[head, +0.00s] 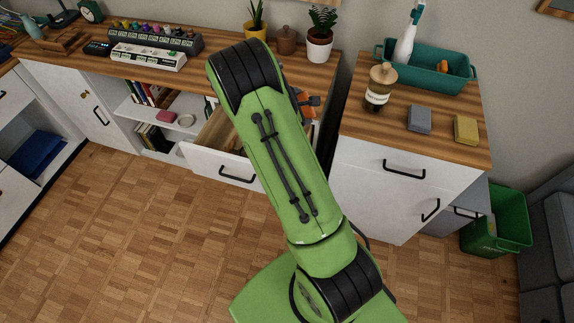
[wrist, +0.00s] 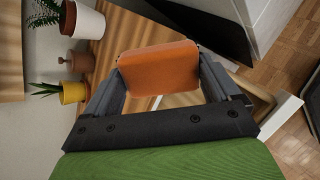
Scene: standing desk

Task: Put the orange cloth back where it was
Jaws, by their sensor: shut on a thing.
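My gripper (wrist: 158,72) is shut on the orange cloth (wrist: 160,66), which looks like a flat, rounded block between the two fingers in the wrist view. In the head view a small part of the orange cloth (head: 304,96) shows to the right of my green arm, which hides most of it and of my gripper. The cloth is held near the right end of the long wooden counter (head: 85,70). I cannot tell its exact height.
A drawer (head: 218,167) stands open below the counter, partly behind my arm. A teal tub (head: 455,80) holding a white bottle and a small orange thing stands on the right cabinet, with a brown jar (head: 380,88), grey sponge (head: 419,119) and yellow sponge (head: 466,130). Potted plants (head: 320,45) stand behind.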

